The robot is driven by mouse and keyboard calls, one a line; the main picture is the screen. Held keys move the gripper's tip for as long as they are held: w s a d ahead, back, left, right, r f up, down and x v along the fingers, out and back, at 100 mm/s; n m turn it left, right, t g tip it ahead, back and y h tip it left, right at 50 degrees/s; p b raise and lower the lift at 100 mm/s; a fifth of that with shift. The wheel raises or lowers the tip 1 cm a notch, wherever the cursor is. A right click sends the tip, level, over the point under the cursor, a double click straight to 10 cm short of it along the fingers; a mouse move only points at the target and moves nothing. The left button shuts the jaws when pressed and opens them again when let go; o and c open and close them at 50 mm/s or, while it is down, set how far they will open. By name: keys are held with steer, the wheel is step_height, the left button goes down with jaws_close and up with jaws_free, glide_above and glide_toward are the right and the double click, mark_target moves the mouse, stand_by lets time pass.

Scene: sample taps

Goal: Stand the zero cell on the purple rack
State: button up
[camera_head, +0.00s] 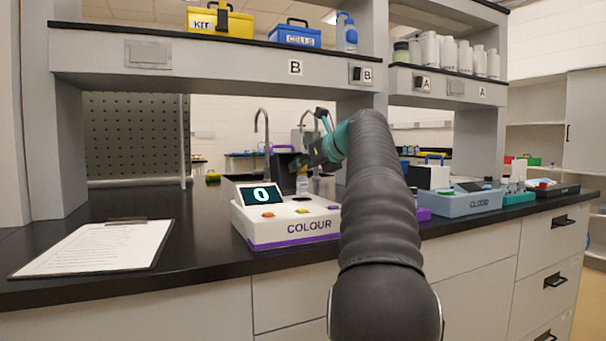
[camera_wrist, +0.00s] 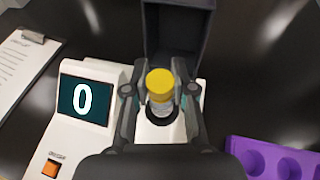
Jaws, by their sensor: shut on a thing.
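The zero cell, a small clear vial with a yellow cap (camera_wrist: 160,83), is between the fingers of my gripper (camera_wrist: 160,93). The gripper is shut on it. The cell (camera_head: 302,184) stands upright at the round dark well of the colour meter (camera_head: 290,217); I cannot tell if its foot is in the well or just above it. The meter's screen (camera_wrist: 85,98) reads 0 and its dark lid (camera_wrist: 178,35) is open behind the cell. The purple rack (camera_wrist: 270,158), with round holes, lies to the right of the meter. In the head view my arm mostly hides it (camera_head: 424,214).
A clipboard (camera_head: 95,246) lies left of the meter. A grey-blue CLOUD unit (camera_head: 460,203) and a teal rack (camera_head: 519,198) stand to the right. A shelf (camera_head: 220,58) spans above the bench. Bare black bench shows between meter and rack.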

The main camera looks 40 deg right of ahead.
step_height(320, 180, up, 6)
steer(key=p, duration=0.3)
steer(key=shift+r, duration=0.1)
steer(key=s+d+f+m+h+p, duration=0.1)
steer(key=s+d+f+m+h, duration=0.2)
steer(key=d, duration=0.4)
steer(key=s+d+f+m+h+p, duration=0.1)
steer(key=s+d+f+h, duration=0.1)
steer(key=s+d, duration=0.4)
steer(key=shift+g, duration=0.4)
steer(key=f+b, duration=0.1)
steer(key=b, duration=0.1)
steer(key=f+b, duration=0.2)
steer(key=w+d+f+b, duration=0.1)
steer(key=b, duration=0.1)
steer(key=shift+f, duration=0.2)
steer(key=shift+r+p, duration=0.1)
steer(key=shift+p, duration=0.3)
steer(key=shift+f, duration=0.2)
steer(key=shift+w+f+b, duration=0.1)
steer(key=shift+f+b, duration=0.2)
steer(key=shift+f, duration=0.35)
